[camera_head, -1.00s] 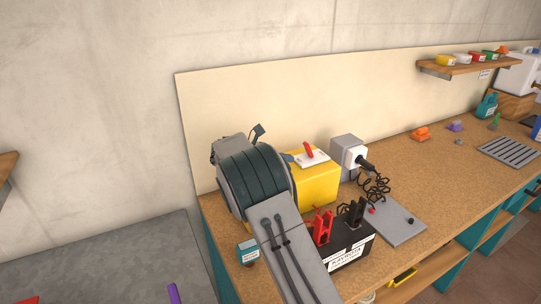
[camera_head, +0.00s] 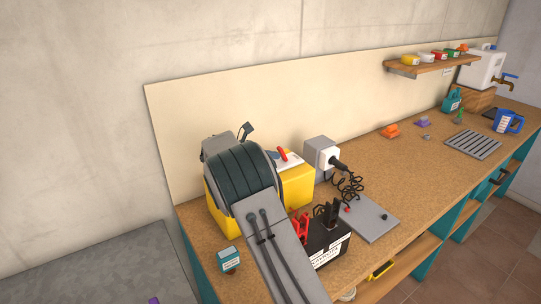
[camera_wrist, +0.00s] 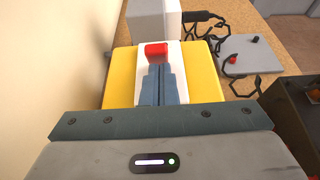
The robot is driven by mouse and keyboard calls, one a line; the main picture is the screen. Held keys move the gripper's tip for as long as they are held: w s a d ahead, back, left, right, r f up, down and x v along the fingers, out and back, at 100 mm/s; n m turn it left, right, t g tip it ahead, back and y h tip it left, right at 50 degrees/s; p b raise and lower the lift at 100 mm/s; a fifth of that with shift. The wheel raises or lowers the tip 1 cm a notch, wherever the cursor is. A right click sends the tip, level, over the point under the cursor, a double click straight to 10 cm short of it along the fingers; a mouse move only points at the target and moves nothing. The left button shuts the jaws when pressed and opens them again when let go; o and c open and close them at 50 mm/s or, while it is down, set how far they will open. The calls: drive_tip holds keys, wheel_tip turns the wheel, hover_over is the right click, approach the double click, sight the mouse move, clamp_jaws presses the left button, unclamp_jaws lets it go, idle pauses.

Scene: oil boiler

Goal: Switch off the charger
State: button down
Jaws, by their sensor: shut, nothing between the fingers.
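The charger is a yellow box (camera_head: 299,187) on the workbench, partly hidden behind my arm in the head view. It also shows in the wrist view (camera_wrist: 118,78). On its top is a white plate with a red switch lever (camera_head: 283,154), which shows in the wrist view as a red block (camera_wrist: 156,50). My gripper (camera_wrist: 158,70) is shut and empty. Its fingertips are over the white plate, right at the near side of the red lever; I cannot tell whether they touch it. In the head view my arm hides the fingers.
A grey box with a white socket and black plug (camera_head: 328,158) stands right behind the charger. A black battery (camera_head: 328,240) with red and black clamps stands in front. A grey plate (camera_head: 370,219) and loose black cable lie to the right. A small teal box (camera_head: 229,260) is at the front left.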

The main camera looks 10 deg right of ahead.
sight(278, 149)
drive_tip(key=shift+d+r+y+p, duration=0.2)
drive_tip(key=shift+r+y+p, duration=0.2)
drive_tip(key=shift+p, duration=0.1)
drive_tip(key=shift+w+d+r+p, duration=0.1)
drive_tip(key=shift+r+p, duration=0.05)
drive_tip(key=shift+p, duration=0.4)
drive_tip(key=shift+w+d+r+p, duration=0.2)
drive_tip(key=shift+d+r+p, duration=0.25)
drive_tip(key=shift+p, duration=0.4)
drive_tip(key=shift+w+d+r+p, duration=0.25)
drive_tip(key=shift+d+p, duration=0.15)
drive_tip(key=shift+d, duration=0.1)
drive_tip(key=shift+f, duration=0.15)
drive_tip(key=shift+a, duration=0.1)
drive_tip(key=shift+s+r+p, duration=0.1)
drive_tip(key=shift+r+p, duration=0.5)
drive_tip(key=shift+r, duration=0.25)
